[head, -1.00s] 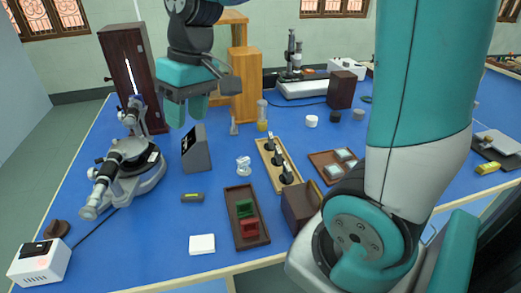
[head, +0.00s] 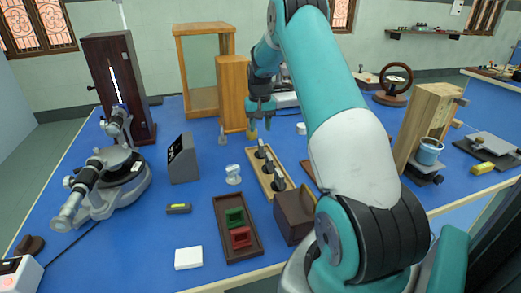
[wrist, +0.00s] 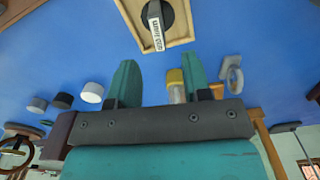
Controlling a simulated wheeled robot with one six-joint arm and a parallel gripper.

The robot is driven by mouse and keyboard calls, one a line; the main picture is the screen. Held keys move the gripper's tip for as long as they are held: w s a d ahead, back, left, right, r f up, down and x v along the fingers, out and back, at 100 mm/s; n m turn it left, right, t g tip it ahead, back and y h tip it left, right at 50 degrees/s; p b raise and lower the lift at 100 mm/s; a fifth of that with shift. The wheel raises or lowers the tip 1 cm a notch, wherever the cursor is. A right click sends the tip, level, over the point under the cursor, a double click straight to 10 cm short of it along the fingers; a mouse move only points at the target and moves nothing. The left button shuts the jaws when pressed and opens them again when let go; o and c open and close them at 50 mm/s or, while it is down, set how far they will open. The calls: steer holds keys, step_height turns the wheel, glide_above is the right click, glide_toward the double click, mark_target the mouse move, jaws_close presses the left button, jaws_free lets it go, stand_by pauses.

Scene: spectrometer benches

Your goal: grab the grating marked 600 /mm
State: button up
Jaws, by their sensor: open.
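A pale wooden rack (head: 253,172) stands mid-bench and holds a row of black round-based pieces with upright tags (head: 279,182). In the wrist view the rack (wrist: 188,36) is at the top, with one black piece and its white label (wrist: 155,27); I cannot read the label surely. A dark tray (head: 246,255) holds a green frame (head: 234,217) and a red frame (head: 241,237). No 600 /mm mark is legible on any of these. My gripper (head: 262,126) is open and empty, above the bench beyond the rack; its fingers also show in the wrist view (wrist: 161,85).
A yellow-capped vial (wrist: 175,84) shows between my fingers, apart from them. A spectrometer (head: 110,175), a grey box (head: 183,158) and a brown box (head: 294,216) stand nearby. A wooden stand (head: 424,125) rises right. Blue bench is clear around the white block (head: 188,258).

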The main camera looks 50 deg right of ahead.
mark_target(261, 142)
step_height(261, 142, down, 8)
steer(key=shift+s+f+p, duration=0.15)
steer(key=shift+f+p, duration=0.05)
steer(key=shift+p, duration=0.6)
jaws_close()
